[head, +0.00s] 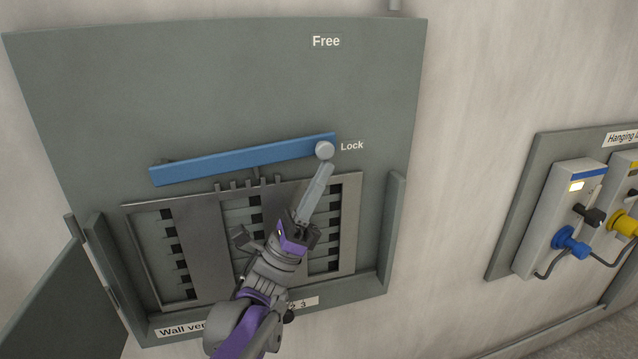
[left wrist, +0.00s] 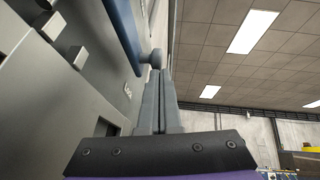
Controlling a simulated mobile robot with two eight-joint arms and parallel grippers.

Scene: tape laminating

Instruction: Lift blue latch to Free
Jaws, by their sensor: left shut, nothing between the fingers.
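The blue latch (head: 240,161) is a long flat bar on the grey wall cabinet, tilted slightly up to the right. Its grey round knob (head: 325,150) sits at its right end beside the "Lock" label (head: 352,146). The "Free" label (head: 326,41) is well above. My left gripper (head: 326,168) is shut with nothing between its fingers, its tips just below the knob. In the left wrist view the shut fingers (left wrist: 159,105) point up toward the knob (left wrist: 157,58), and the blue bar (left wrist: 122,32) shows at upper left. I cannot tell whether the tips touch the knob. My right gripper is out of view.
Below the latch is a slotted grey panel (head: 190,225). An open cabinet door (head: 50,305) stands at lower left. A board (head: 512,205) with switch boxes, blue and yellow plugs and cables hangs at right. The cabinet face above the latch is clear.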

